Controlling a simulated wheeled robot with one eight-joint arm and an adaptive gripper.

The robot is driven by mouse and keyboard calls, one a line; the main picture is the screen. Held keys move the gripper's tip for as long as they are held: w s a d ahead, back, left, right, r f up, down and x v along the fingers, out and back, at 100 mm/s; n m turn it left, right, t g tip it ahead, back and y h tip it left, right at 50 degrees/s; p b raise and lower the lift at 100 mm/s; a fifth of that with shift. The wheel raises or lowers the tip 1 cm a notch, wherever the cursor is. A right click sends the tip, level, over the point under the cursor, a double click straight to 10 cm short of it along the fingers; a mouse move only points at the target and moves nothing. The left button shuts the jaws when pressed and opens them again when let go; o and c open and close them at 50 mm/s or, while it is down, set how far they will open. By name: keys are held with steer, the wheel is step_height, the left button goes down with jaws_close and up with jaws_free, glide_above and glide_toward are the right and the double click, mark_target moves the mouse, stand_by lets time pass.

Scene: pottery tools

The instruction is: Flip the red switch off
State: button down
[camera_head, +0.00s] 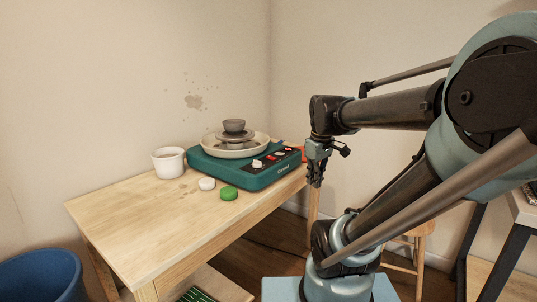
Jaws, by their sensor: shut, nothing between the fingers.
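A teal pottery wheel (235,173) stands at the far right end of the wooden table. Its black front panel (277,158) carries a white knob and small red parts. One red part (289,149) sits near the panel's right end and looks like a switch; its position is too small to tell. My gripper (316,184) points down, shut and empty, to the right of the wheel and apart from the panel in the picture.
The wheel holds a pale round pan (213,144) with a small grey bowl (234,126) above it. A white cup (168,162), a white round piece (206,184) and a green round piece (229,193) are on the table (150,220). A blue bin (45,278) stands at lower left.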

steer(key=w+a+r+n, duration=0.3)
steer(key=w+r+n, duration=0.15)
steer(key=w, duration=0.25)
steer(key=w+a+r+n, duration=0.2)
steer(key=w+r+n, duration=0.2)
steer(key=w+n, duration=0.25)
step_height(320, 180, up, 4)
steer(key=n+g, duration=0.1)
steer(key=n, duration=0.8)
glide_above(268, 157)
steer(key=s+d, duration=0.1)
steer(key=d, duration=0.1)
steer(key=shift+s+a+f+y, duration=0.2)
steer(key=shift+a+y, duration=0.05)
steer(key=shift+y, duration=0.15)
steer(key=shift+f, duration=0.1)
steer(key=f, duration=0.4)
steer(key=a+f, duration=0.1)
steer(key=f, duration=0.4)
steer(key=w+f, duration=0.1)
steer(key=f, duration=0.3)
steer(key=shift+a+f, duration=0.15)
steer(key=shift+f, duration=0.2)
steer(key=shift+w, duration=0.1)
steer(key=shift+f, duration=0.1)
